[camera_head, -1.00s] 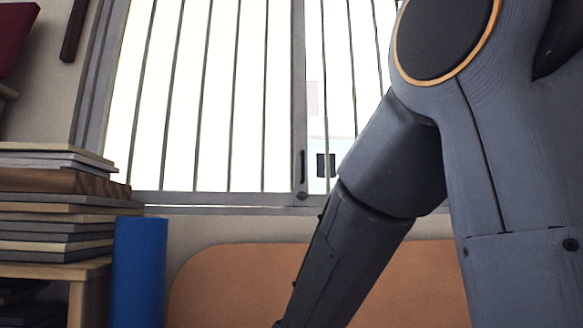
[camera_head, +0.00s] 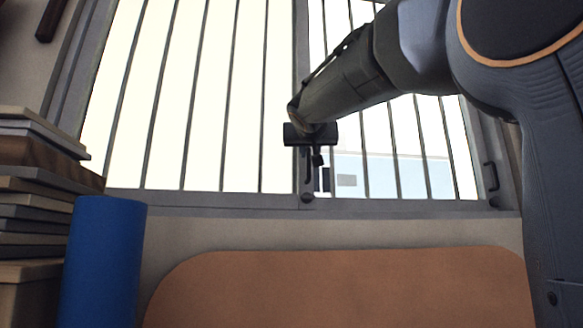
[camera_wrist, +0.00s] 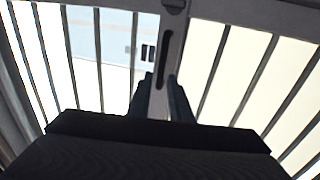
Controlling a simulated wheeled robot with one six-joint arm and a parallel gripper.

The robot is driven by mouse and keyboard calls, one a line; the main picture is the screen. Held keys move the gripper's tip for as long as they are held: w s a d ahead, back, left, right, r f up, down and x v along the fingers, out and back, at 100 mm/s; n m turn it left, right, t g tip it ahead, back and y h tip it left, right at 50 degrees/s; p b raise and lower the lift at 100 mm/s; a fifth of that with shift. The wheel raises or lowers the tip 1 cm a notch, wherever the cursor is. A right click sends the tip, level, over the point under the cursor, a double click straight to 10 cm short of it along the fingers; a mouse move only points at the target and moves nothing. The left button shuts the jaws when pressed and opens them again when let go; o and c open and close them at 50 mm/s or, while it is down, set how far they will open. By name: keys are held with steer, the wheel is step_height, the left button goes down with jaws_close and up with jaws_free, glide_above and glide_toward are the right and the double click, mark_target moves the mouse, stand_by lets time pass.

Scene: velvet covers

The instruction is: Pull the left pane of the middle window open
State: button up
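The left pane (camera_head: 182,110) of the window appears closed in its grey frame. Its dark upright handle (camera_head: 308,172) is on the middle stile, just above a round knob (camera_head: 307,197). My gripper (camera_head: 318,160) is in front of the stile by the handle and partly covers it. In the wrist view the picture is turned over, so the left pane (camera_wrist: 235,60) is on the right. There my two dark fingers (camera_wrist: 160,78) are apart, with the handle (camera_wrist: 164,68) showing between and beyond their tips. I see no contact.
The right pane (camera_head: 420,150) has its own dark handle (camera_head: 491,178) at the right. Vertical bars cross both panes. Below stand a blue cylinder (camera_head: 103,260), stacked boards (camera_head: 40,180) at left and an orange rounded panel (camera_head: 340,285).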

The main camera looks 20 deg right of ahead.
mark_target(309, 158)
steer(key=p+x, duration=0.2)
steer(key=x, duration=0.4)
steer(key=shift+w+d+f, duration=0.1)
steer(key=shift+w, duration=0.2)
steer(key=shift+c, duration=0.5)
jaws_close()
